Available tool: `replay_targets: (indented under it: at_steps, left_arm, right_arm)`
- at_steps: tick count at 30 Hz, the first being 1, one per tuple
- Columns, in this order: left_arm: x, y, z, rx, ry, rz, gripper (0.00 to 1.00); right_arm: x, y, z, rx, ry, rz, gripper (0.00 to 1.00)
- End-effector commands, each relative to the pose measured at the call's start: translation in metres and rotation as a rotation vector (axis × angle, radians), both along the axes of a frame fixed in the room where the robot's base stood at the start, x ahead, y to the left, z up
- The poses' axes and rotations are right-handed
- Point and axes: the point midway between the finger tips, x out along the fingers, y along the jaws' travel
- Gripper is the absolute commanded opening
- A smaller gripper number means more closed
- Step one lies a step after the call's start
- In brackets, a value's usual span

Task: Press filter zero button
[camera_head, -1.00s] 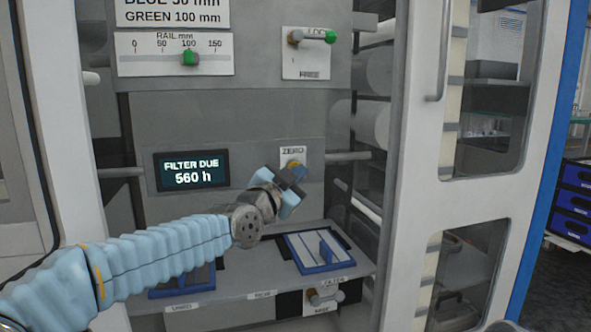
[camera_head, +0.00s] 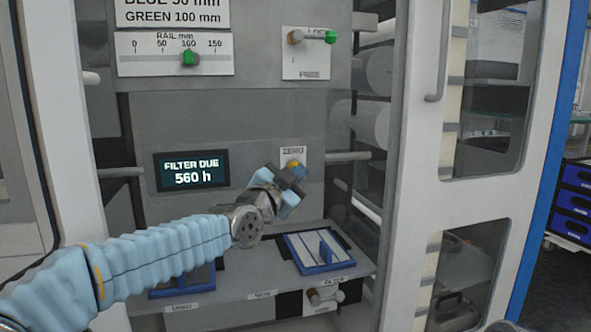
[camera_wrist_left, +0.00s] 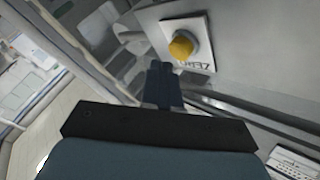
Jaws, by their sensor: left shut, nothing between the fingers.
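The zero button is a yellow knob (camera_head: 293,164) on a small white plate labelled ZERO (camera_head: 292,151), on the grey panel. It also shows in the left wrist view as a yellow button (camera_wrist_left: 181,47). My left gripper (camera_head: 298,175) is shut and empty, its fingertips just below and close to the button in the head view. In the left wrist view the shut fingers (camera_wrist_left: 162,72) end beside the button, and I see no clear contact. A dark display (camera_head: 192,170) left of the button reads FILTER DUE 560 h. My right gripper is not in view.
A rail slider panel (camera_head: 175,53) and a lever plate (camera_head: 306,54) sit above. Below is a shelf (camera_head: 230,292) with a blue-framed filter (camera_head: 318,249) and another blue frame at left. A cabinet door (camera_head: 428,120) stands at right.

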Motion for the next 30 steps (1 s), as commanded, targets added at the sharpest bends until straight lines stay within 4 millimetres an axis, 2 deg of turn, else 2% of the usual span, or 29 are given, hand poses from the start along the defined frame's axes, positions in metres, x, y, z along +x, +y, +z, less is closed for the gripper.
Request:
replay_targets:
  at_steps: [30]
  left_arm:
    - [0.011,0.003,0.000,0.000,0.000,0.000,0.00]
  right_arm:
    - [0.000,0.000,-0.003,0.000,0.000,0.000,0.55]
